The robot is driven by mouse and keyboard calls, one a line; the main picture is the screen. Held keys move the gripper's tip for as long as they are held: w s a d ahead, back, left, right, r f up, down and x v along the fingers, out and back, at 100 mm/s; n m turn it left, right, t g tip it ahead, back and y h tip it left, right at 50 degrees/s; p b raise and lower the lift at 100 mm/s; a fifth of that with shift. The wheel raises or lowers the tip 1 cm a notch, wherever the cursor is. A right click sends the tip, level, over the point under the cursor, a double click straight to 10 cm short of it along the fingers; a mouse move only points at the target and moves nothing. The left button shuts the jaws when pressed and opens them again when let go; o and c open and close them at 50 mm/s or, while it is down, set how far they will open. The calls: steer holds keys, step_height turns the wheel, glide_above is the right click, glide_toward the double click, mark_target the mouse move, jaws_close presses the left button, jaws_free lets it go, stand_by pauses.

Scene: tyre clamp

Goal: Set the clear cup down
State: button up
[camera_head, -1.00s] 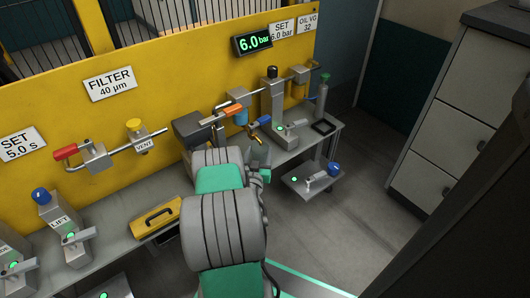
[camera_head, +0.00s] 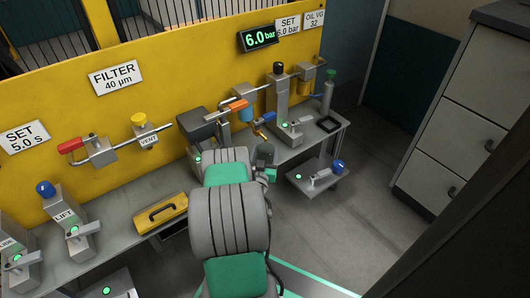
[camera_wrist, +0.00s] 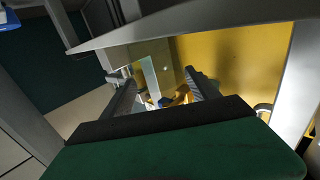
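My gripper's fingers (camera_wrist: 158,95) stand apart in the wrist view, pointing away from the camera. A pale, see-through-looking strip (camera_wrist: 150,76) shows between them. I cannot tell whether it is the clear cup or something behind. Small blue and orange parts show beyond the fingertips. In the head view my arm covers the bench front, and my fingers and anything in them cannot be made out there. No clear cup can be picked out in the head view. A blue bowl (camera_head: 246,114) and a yellow bowl (camera_head: 305,87) hang under fittings on the yellow panel.
The grey bench (camera_head: 105,212) carries a yellow toolbox (camera_head: 160,213), a LIFT station (camera_head: 66,223) and, at right, a dark square frame (camera_head: 328,124). A low shelf (camera_head: 316,178) with a blue knob stands at right. Floor is clear before the grey drawers (camera_head: 455,140).

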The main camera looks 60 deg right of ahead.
steer(key=shift+o, duration=1.2)
steer(key=shift+r, duration=0.65)
steer(key=v, duration=1.2)
